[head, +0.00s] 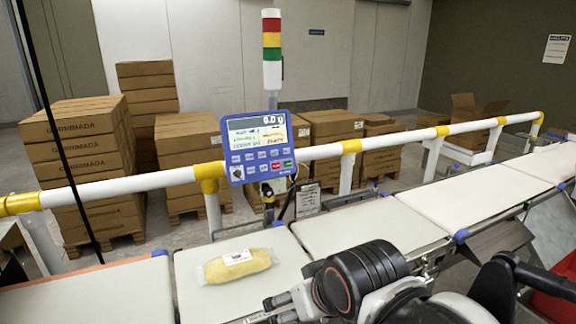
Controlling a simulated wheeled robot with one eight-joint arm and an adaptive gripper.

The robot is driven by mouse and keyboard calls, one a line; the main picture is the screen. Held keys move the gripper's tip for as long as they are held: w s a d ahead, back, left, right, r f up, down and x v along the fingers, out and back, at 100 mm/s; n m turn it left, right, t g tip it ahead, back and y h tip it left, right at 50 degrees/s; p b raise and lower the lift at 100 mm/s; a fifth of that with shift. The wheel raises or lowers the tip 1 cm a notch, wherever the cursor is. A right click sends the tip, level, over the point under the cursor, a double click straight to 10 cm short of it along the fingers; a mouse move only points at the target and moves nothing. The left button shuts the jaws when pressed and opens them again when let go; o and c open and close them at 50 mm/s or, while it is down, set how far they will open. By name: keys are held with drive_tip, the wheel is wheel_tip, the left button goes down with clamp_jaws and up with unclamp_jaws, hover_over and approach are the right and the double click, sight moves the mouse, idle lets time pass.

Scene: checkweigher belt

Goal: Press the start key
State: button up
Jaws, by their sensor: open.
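The blue control panel (232,165) stands upright on a post behind the belt, at the middle left in the head view. Its display (257,120) reads about 0.0 g. Below a label area are rows of small keys. The bottom row has a red key (276,166) and a green key (287,164), which looks like the start key; its lettering is too small to read. My gripper (268,308) is low at the picture's bottom, over the belt in front of the panel and well apart from it. It is open and looks empty. Part of it is cut off by the bottom edge.
A packed yellow item (238,266) lies on the white belt (200,302), left of my gripper. A white and yellow rail (125,186) runs behind the belt. A signal tower (271,50) rises above the panel. Stacked cartons (78,150) stand behind the rail.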

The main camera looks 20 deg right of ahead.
clamp_jaws()
idle(1.3)
